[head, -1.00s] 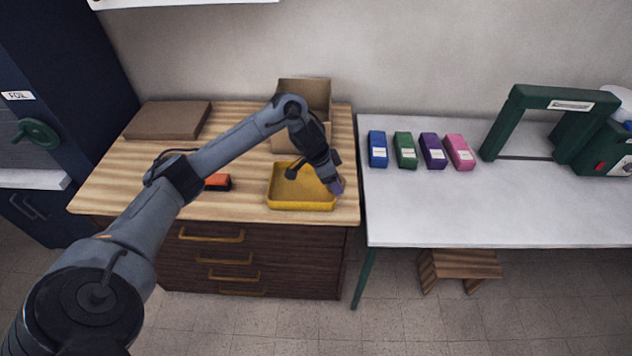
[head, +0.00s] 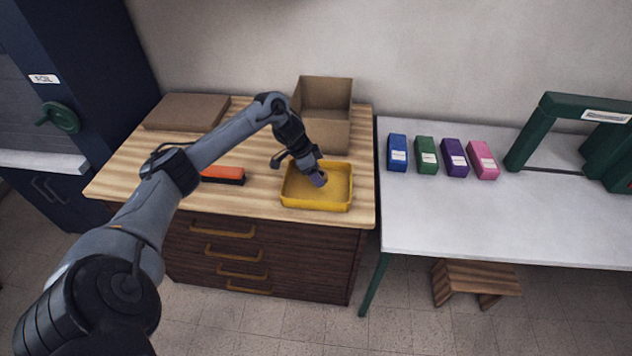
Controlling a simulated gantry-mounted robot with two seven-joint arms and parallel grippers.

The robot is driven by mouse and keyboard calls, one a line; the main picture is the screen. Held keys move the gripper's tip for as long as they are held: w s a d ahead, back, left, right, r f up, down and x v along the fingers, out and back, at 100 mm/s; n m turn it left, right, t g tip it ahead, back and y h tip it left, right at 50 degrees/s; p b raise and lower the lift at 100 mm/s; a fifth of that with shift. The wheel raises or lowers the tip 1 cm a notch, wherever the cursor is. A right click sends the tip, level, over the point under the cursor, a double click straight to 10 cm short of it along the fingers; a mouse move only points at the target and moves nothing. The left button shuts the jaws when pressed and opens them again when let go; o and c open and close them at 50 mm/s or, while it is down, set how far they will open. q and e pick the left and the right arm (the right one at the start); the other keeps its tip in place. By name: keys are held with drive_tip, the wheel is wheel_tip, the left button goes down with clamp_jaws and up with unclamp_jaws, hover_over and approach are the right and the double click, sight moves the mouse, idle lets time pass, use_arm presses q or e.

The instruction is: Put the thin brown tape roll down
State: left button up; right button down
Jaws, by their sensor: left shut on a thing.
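My left gripper (head: 312,171) reaches in from the left, pointing down over the yellow tray (head: 317,208) on the wooden counter. It is shut on a small purple-grey thing (head: 319,180), which appears over the middle of the tray. I cannot tell whether this is the thin brown tape roll, because it is small and partly hidden by the fingers. I also cannot tell whether it touches the tray floor. No brown tape roll shows clearly elsewhere. My right gripper is not in view.
An open cardboard box (head: 325,98) stands behind the tray, and a flat brown box (head: 187,111) lies at the back left. An orange and black brush-like thing (head: 223,175) lies left of the tray. Several coloured packs stand on the white table (head: 470,220).

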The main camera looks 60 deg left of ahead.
use_arm(q)
drive_tip(key=shift+f+b, duration=0.3)
drive_tip(key=shift+f, duration=1.65)
drive_tip(key=shift+f, duration=0.1)
drive_tip(key=o, duration=1.1)
drive_tip(key=shift+d, duration=0.1)
drive_tip(key=shift+o, duration=0.2)
drive_tip(key=shift+s+r, duration=0.1)
drive_tip(key=shift+r, duration=0.5)
drive_tip(key=p+v, duration=0.1)
drive_tip(key=v, duration=1)
